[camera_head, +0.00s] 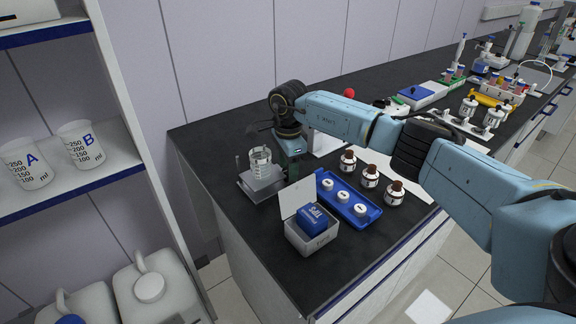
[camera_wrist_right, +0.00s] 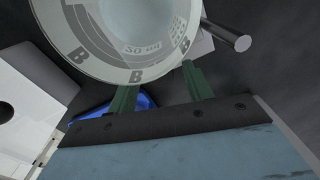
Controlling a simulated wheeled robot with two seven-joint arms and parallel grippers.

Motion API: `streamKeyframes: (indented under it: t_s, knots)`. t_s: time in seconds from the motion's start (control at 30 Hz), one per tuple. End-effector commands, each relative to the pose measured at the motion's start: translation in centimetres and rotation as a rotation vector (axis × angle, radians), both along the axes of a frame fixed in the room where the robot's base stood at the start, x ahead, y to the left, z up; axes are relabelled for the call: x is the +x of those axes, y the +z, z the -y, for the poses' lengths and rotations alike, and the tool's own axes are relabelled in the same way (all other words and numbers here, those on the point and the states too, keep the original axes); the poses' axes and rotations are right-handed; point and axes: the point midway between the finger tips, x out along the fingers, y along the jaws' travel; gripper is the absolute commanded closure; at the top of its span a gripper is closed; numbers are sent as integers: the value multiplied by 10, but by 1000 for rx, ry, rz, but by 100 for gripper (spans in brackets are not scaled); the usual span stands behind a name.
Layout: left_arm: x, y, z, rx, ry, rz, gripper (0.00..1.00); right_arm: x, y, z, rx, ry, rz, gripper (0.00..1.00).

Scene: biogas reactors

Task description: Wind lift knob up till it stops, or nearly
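A clear beaker (camera_head: 260,163) stands on a small grey metal stand (camera_head: 258,188) near the bench's left end. In the wrist view the beaker (camera_wrist_right: 135,30) is large and close, with B marks and a "50" scale. A metal cylinder (camera_wrist_right: 228,36) with a pale round end sticks out beside it; I cannot tell whether it is the lift knob. My right gripper (camera_head: 291,168) is just right of the beaker and stand. Its green fingers (camera_wrist_right: 160,92) are apart with nothing visible gripped between them. The arm and gripper hide part of the area. My left gripper is out of view.
A blue tray (camera_head: 350,212) with white-capped items, brown bottles (camera_head: 370,177) and a grey box (camera_head: 311,240) with a blue packet lie close in front of the gripper. Beakers A (camera_head: 28,168) and B (camera_head: 82,148) stand on the shelf at left.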

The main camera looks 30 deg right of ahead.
Motion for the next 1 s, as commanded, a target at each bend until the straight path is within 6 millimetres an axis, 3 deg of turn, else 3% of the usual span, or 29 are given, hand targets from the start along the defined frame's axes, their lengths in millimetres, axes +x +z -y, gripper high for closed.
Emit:
streamKeyframes:
  t_s: [0.37,0.8,1.0]
  knots:
    - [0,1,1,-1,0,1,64,0,8,0,0,0,2,50]
    - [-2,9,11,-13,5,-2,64,-1,100,0,-1,0,5,50]
    - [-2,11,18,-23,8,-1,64,-2,127,0,0,0,2,50]
